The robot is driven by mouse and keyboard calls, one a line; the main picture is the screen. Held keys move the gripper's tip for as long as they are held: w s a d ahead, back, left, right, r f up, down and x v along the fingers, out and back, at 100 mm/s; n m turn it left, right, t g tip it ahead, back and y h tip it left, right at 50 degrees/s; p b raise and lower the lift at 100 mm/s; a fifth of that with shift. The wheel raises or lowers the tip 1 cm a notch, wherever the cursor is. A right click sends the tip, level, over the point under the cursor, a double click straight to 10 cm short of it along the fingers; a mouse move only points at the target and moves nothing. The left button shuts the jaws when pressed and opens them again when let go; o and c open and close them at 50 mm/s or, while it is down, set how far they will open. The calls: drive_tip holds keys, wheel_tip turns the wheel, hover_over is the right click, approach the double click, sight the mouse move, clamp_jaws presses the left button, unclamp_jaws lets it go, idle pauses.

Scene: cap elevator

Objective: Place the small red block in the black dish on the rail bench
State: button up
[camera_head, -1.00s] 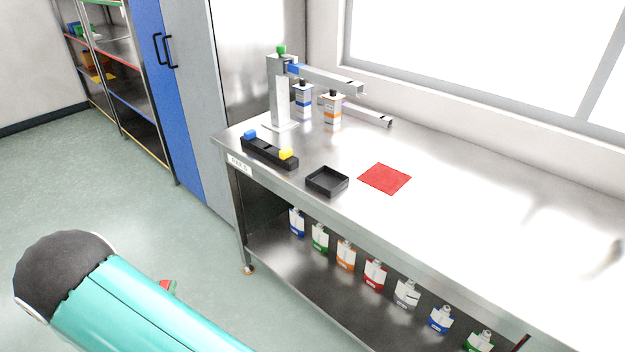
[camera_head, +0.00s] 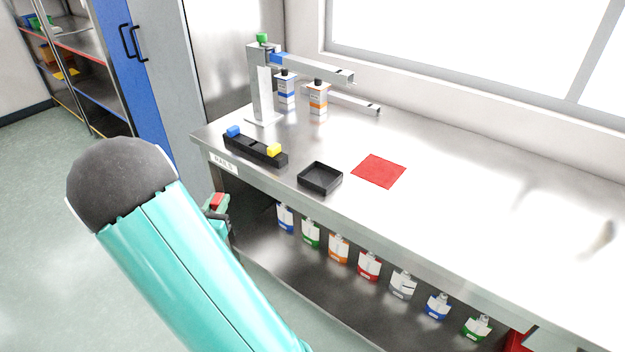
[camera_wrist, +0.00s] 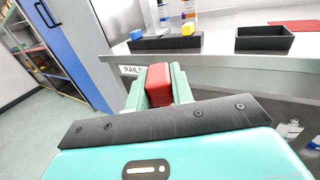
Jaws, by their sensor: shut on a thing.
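My gripper (camera_wrist: 159,90) is shut on the small red block (camera_wrist: 158,80), which sits between the two teal fingers in the wrist view. In the head view the red block (camera_head: 217,200) shows just in front of the bench's left end, partly hidden by my arm. It appears lower than the bench top. The black dish (camera_head: 320,178) is a shallow square tray near the front edge of the rail bench (camera_head: 440,215). It looks empty. In the wrist view the dish (camera_wrist: 264,39) is ahead and to the right of my gripper, apart from it.
A black rail (camera_head: 254,150) with a blue and a yellow block lies left of the dish. A metal stand (camera_head: 262,90) with a horizontal arm and two bottles stand behind. A red mat (camera_head: 379,170) lies right of the dish. Several bottles stand on the lower shelf.

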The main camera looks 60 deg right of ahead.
drive_tip(key=s+d+r+m+g, duration=0.2)
drive_tip(key=s+d+r+g, duration=0.15)
drive_tip(key=s+d, duration=0.5)
drive_tip(key=s+d+r+m+g, duration=0.2)
drive_tip(key=s+d+r, duration=0.35)
drive_tip(key=s, duration=0.55)
drive_tip(key=s+d+r+m+g, duration=0.2)
drive_tip(key=s+d+r+g, duration=0.15)
drive_tip(key=s+d, duration=0.55)
hover_over(319, 180)
drive_tip(key=shift+h, duration=0.3)
drive_tip(key=f, duration=0.9)
drive_tip(key=shift+s+a, duration=0.1)
drive_tip(key=shift+s, duration=0.3)
drive_tip(key=shift+w+f, duration=0.2)
drive_tip(key=shift+f, duration=0.15)
drive_tip(key=shift+w+f, duration=0.1)
drive_tip(key=shift+f, duration=1.4)
drive_tip(key=shift+f, duration=0.2)
drive_tip(key=o, duration=1)
